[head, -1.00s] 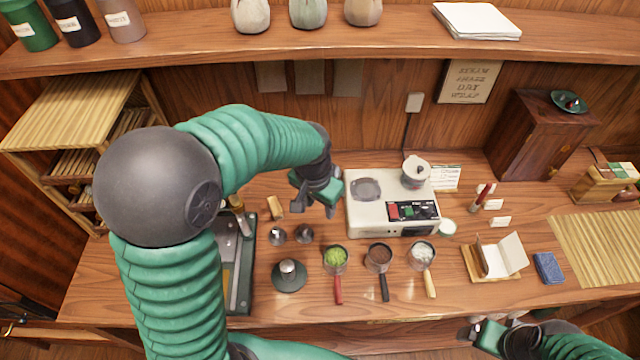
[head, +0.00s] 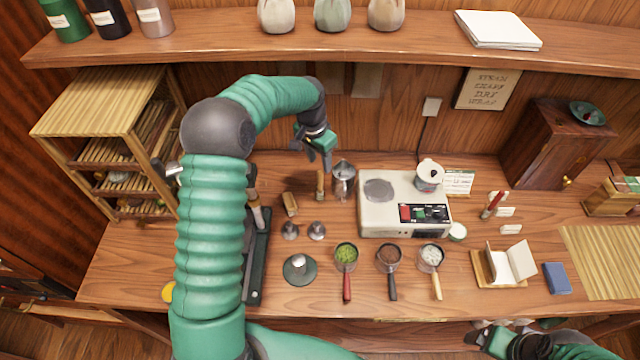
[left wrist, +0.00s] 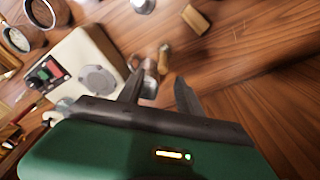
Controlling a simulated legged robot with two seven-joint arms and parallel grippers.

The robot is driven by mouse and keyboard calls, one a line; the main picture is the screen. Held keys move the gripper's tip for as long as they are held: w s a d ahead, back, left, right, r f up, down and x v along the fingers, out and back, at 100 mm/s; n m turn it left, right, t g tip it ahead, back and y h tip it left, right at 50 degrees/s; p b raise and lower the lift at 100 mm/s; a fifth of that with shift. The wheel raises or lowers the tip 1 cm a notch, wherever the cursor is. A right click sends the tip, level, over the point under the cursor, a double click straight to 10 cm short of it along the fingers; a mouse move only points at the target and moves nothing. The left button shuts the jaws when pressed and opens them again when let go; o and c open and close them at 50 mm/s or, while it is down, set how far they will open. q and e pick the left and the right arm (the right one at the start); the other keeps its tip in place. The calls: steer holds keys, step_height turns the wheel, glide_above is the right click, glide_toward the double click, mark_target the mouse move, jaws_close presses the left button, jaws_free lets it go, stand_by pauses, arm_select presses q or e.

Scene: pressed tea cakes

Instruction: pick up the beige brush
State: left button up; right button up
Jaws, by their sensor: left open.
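A slim tan upright piece (head: 320,184), which looks like the beige brush, stands on the counter beside a metal pitcher (head: 343,181). In the left wrist view the tan piece (left wrist: 164,57) shows just beyond the fingertips, slightly blurred. My left gripper (head: 319,160) is open and points down above it, with nothing between its fingers. It also shows in the left wrist view (left wrist: 159,82), apart from the tan piece. My right gripper (head: 482,336) is at the bottom edge; its jaws are not clear.
A white hotplate appliance (head: 378,217) stands right of the pitcher. A small wooden block (head: 290,204) lies to the left, with two small metal pieces in front. Several handled cups line the front. A shelf (head: 300,44) hangs above the back.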

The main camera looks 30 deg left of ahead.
mark_target(320, 172)
arm_select(q)
steer(key=shift+w+d+f, duration=0.1)
steer(key=shift+w+f, duration=0.05)
steer(key=shift+f, duration=0.4)
steer(key=shift+w+f, duration=0.15)
steer(key=shift+f, duration=0.4)
steer(key=f, duration=0.1)
steer(key=f+p, duration=0.1)
steer(key=f, duration=0.1)
steer(key=f+p, duration=0.1)
steer(key=f, duration=0.1)
steer(key=shift+w+a, duration=0.2)
steer(key=shift+a, duration=0.15)
steer(key=shift+w+a+f, duration=0.1)
steer(key=shift+w, duration=0.05)
steer(key=shift+d, duration=0.2)
jaws_close()
